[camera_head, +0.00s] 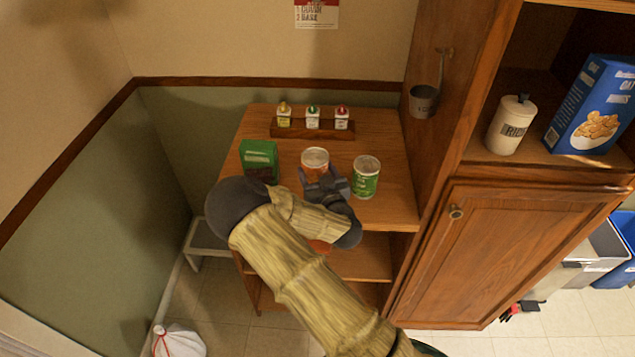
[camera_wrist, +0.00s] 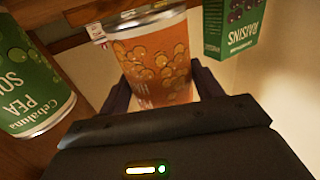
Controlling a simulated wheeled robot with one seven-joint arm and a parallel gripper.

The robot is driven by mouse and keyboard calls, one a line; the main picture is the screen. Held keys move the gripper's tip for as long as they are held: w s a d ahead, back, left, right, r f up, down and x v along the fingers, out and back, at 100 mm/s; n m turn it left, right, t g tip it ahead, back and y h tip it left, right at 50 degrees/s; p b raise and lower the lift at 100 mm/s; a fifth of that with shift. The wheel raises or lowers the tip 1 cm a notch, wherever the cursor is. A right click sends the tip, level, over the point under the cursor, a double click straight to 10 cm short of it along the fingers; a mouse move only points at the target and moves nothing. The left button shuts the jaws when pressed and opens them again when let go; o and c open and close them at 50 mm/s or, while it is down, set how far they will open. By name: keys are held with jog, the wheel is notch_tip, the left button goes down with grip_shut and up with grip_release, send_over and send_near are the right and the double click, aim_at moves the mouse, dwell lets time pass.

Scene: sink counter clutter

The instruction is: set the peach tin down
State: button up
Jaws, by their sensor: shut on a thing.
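The peach tin (camera_head: 315,158) has an orange label and a pale top. In the wrist view the tin (camera_wrist: 155,65) stands between my fingers, its label showing round orange fruit. My gripper (camera_head: 325,184) is shut on the tin, over the wooden shelf unit's top (camera_head: 390,212). In the wrist view my gripper (camera_wrist: 163,95) has one finger on each side of the tin. Whether the tin's base touches the wood is hidden by my gripper and arm.
A green pea soup tin (camera_head: 366,178) stands close on the right. A green raisin box (camera_head: 259,160) stands on the left. A rack with three small jars (camera_head: 313,128) is behind. A tall wooden cabinet (camera_head: 500,240) bounds the right side.

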jog(key=shift+f+p, duration=0.3)
jog(key=shift+f, duration=1.7)
jog(key=o, duration=1.3)
jog(key=shift+f, duration=0.15)
jog(key=shift+s, duration=0.1)
jog(key=b+v, duration=0.3)
jog(key=v, duration=0.9)
